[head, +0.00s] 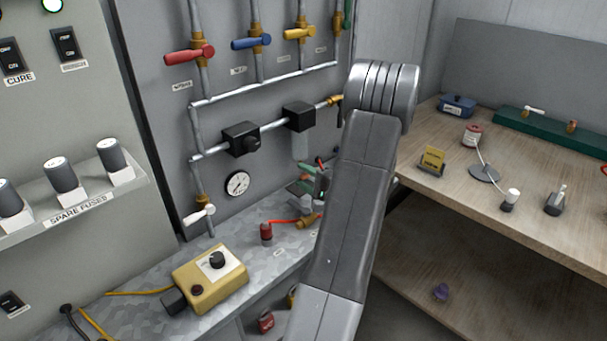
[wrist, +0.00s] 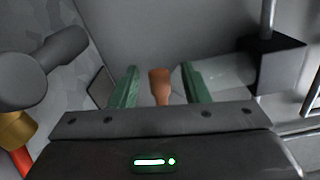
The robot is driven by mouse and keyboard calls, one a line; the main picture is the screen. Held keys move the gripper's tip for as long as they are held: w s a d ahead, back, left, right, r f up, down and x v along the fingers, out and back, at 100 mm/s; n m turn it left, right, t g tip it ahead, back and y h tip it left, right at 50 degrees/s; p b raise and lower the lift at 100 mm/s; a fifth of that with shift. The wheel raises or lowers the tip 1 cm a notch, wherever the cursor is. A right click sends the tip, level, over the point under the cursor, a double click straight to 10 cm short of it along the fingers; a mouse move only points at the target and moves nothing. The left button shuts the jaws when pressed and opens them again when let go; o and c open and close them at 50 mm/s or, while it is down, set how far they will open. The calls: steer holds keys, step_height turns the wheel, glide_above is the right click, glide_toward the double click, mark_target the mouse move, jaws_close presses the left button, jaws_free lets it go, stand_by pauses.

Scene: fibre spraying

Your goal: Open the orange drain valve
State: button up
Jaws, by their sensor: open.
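The orange drain valve handle (wrist: 160,86) shows in the wrist view, pointing between the two green fingers of my gripper (wrist: 160,88). The fingers are open, one on each side of the handle, with a visible gap on both sides. In the head view my gripper (head: 309,184) is low against the grey panel, below the right black block, partly covered by my arm. I cannot pick out the orange handle in the head view. How deep the handle sits between the fingers is hard to tell.
The black block (wrist: 282,62) and its clear bowl (wrist: 222,76) are close right of the fingers. A grey-handled brass fitting (wrist: 16,130) is close left. Red (head: 189,53), blue (head: 251,42) and yellow (head: 299,33) valves are above. A yellow box (head: 225,284) sits on the metal bench.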

steer(key=shift+w+a, duration=0.2)
jaws_close()
